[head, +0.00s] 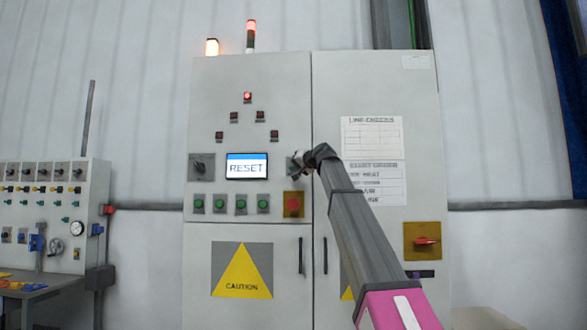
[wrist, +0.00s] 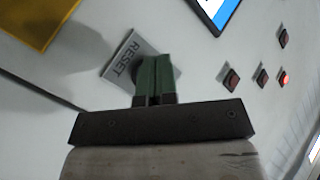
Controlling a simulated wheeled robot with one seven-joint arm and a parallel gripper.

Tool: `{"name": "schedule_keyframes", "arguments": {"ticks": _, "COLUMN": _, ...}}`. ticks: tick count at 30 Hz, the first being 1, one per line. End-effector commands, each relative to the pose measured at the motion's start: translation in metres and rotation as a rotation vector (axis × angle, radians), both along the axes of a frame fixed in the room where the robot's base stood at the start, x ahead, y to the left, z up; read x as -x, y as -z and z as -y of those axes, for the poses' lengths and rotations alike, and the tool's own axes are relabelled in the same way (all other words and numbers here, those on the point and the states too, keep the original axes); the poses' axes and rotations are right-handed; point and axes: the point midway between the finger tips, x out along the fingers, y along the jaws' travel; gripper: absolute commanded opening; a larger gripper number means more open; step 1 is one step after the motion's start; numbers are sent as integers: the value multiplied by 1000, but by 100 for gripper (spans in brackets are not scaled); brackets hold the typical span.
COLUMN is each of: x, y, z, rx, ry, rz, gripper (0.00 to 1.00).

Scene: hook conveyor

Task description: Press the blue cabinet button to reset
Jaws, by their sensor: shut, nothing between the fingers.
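The cabinet (head: 250,110) is grey with two doors, and its screen (head: 247,167) reads RESET. My gripper (head: 297,165) is at the panel just right of the screen. In the wrist view, my gripper (wrist: 154,72) has its green fingers shut together with nothing between them. Their tips overlap a grey plate marked RESET (wrist: 119,70). The button on that plate is hidden behind the fingers, and no blue of it shows. A dark shadow lies on the plate beside the fingers. I cannot tell whether the fingertips touch the button.
Below the screen is a row of green buttons (head: 241,204) and a red button on a yellow plate (head: 293,204). A red lamp (head: 248,97) is lit above. A red switch on yellow (head: 424,240) is on the right door. A control panel (head: 50,205) stands at the left.

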Motion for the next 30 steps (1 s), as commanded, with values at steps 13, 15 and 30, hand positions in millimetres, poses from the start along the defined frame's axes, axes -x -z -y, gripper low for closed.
{"name": "schedule_keyframes", "arguments": {"ticks": 13, "x": -1, "y": 0, "z": 0, "rx": 0, "ry": 0, "rz": 0, "gripper": 0}}
{"name": "schedule_keyframes", "arguments": {"ticks": 15, "x": -2, "y": 0, "z": 0, "rx": 0, "ry": 0, "rz": 0, "gripper": 0}}
{"name": "schedule_keyframes", "arguments": {"ticks": 30, "x": -9, "y": 0, "z": 0, "rx": 0, "ry": 0, "rz": 0, "gripper": 0}}
